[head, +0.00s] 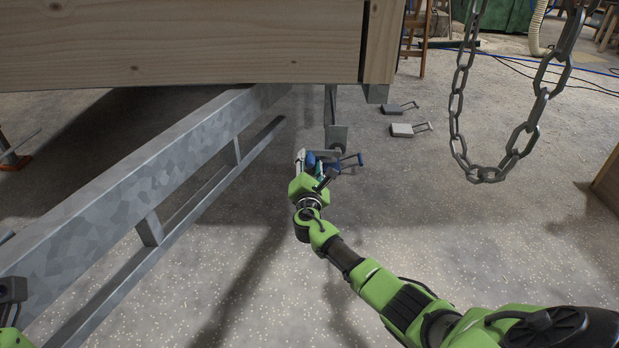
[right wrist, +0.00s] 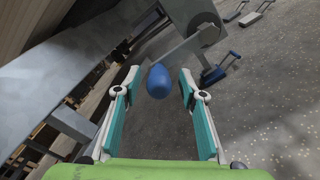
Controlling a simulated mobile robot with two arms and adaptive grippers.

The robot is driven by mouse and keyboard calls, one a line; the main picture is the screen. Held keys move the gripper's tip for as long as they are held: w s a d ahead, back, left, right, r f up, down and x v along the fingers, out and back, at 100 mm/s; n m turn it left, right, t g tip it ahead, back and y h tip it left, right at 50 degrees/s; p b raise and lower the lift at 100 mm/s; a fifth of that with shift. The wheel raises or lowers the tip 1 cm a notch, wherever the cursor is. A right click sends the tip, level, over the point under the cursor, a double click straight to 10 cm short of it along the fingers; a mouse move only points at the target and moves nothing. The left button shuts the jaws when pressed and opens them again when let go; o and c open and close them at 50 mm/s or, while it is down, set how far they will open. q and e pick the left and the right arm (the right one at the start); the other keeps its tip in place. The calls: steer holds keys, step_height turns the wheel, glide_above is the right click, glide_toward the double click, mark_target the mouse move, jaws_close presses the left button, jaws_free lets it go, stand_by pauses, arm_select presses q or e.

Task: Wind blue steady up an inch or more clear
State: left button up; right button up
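A blue knob (right wrist: 158,82) sits on the end of a flat grey crank arm (right wrist: 185,52) in the right wrist view. The crank arm runs up to a round hub on a grey metal bracket (right wrist: 195,12). In the head view the steady's upright post (head: 331,105) hangs below the trailer's wooden end. My right gripper (right wrist: 158,71) is open, its white and teal fingers on either side of the knob with gaps showing. In the head view my right gripper (head: 311,163) is at the crank and partly hides it. My left gripper's fingers are not in view.
A blue block with a handle (right wrist: 221,68) lies on the floor just beyond the crank. Two grey blocks with handles (head: 408,130) lie farther back. A galvanised trailer rail (head: 120,190) runs along the left. A chain loop (head: 486,174) hangs at right.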

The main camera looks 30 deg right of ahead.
steer(key=v, duration=1)
steer(key=shift+s+a, duration=0.2)
steer(key=shift+s, duration=0.15)
